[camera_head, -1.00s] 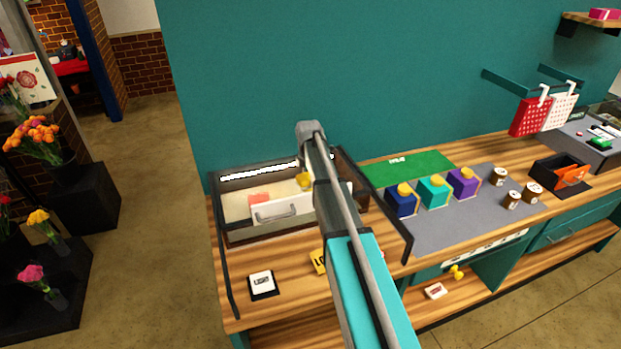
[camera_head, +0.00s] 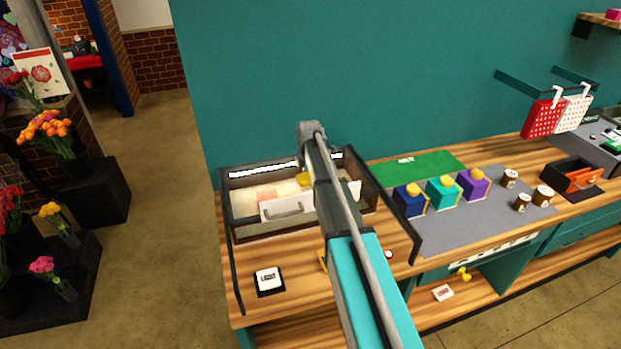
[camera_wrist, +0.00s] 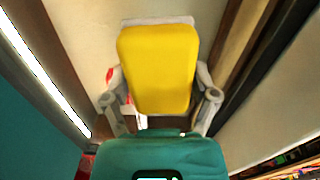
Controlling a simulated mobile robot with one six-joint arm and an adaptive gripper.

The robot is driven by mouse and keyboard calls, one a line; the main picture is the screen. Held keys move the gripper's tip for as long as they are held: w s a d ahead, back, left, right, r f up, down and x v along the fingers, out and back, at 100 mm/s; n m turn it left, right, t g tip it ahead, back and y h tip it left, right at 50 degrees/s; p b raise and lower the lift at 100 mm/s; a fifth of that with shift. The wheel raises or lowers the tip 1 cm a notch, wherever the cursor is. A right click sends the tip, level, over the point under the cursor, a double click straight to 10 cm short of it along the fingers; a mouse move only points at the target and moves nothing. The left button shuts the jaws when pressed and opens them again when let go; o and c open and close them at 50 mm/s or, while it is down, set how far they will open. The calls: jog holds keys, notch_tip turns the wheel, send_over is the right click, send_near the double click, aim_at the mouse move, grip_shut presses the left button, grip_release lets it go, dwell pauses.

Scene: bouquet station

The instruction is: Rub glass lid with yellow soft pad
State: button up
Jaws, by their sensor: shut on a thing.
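A yellow soft pad (camera_wrist: 157,70) with a pale backing fills the middle of the wrist view. My gripper (camera_wrist: 158,82) is shut on it, one grey finger at each side. In the head view the pad shows as a small yellow patch (camera_head: 304,180) beside my arm, over the dark-framed case (camera_head: 227,205) on the bench. A clear glass lid cannot be told apart from this case. Whether the pad touches glass is unclear. My arm hides part of the case.
A white panel with a handle (camera_head: 287,208) shows at the case. Blue, teal and purple boxes (camera_head: 443,192) and several brown jars (camera_head: 522,203) stand on the grey mat (camera_head: 450,235) to the right. A small black-and-white tile (camera_head: 269,281) lies in front of the case.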

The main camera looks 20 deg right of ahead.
aim_at(299, 177)
jog(key=shift+a, duration=1.7)
jog(key=shift+a, duration=0.1)
jog(key=shift+a+f, duration=0.1)
jog(key=shift+a, duration=1.55)
jog(key=shift+a, duration=0.1)
jog(key=shift+a, duration=1.65)
jog(key=shift+r+p, duration=3.1)
